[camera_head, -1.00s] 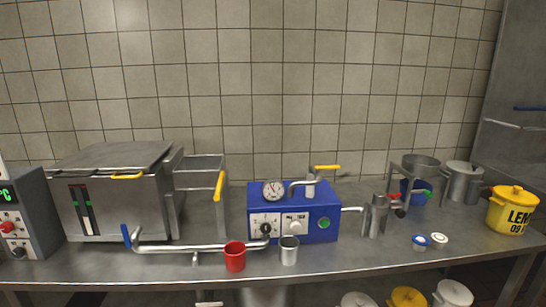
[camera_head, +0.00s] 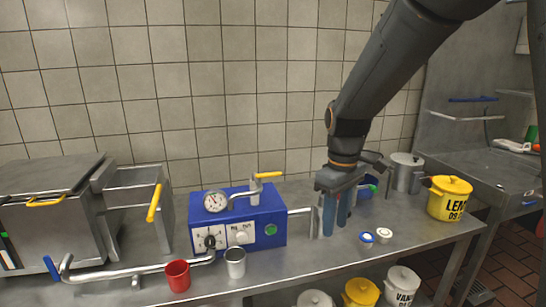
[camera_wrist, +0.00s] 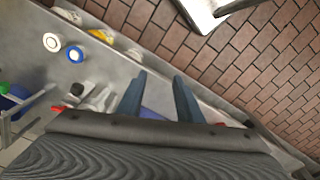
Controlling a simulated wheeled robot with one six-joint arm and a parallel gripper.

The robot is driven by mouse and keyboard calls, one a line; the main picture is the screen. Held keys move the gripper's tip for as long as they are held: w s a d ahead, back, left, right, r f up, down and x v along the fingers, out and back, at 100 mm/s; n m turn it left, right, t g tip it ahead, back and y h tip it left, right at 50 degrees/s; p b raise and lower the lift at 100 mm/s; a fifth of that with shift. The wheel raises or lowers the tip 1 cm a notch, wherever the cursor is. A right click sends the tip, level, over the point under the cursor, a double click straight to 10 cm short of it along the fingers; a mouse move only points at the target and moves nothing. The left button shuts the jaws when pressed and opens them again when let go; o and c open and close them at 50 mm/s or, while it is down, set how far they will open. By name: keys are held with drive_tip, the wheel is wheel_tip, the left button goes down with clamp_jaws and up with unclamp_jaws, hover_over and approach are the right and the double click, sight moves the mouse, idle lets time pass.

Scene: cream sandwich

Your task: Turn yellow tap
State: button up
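A tap with a yellow handle (camera_head: 268,175) sits on top of the blue machine (camera_head: 245,222), left of my arm in the head view. My gripper (camera_head: 336,224) points down over the counter, right of the blue machine and apart from the yellow handle. In the wrist view my gripper (camera_wrist: 160,78) has its two blue fingers apart, with nothing held between them. The yellow handle does not show clearly in the wrist view. My gripper hides part of the metal cylinder and pot area behind it.
A red cup (camera_head: 177,276) and a metal cup (camera_head: 235,263) stand before the blue machine. A yellow pot (camera_head: 449,199) is at the right, two small lids (camera_head: 385,236) near the counter's front. A pipe with a blue handle (camera_head: 51,267) runs along the left front.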

drive_tip(key=w+a+r+n+p, duration=0.3)
drive_tip(key=w+a+r+n, duration=0.4)
drive_tip(key=w+a+r, duration=0.3)
drive_tip(key=n+p, duration=0.2)
drive_tip(key=n, duration=0.4)
approach(275, 173)
drive_tip(key=shift+w+f+p, duration=0.1)
drive_tip(key=shift+f+p, duration=1.1)
drive_tip(key=shift+f, duration=2.4)
clamp_jaws()
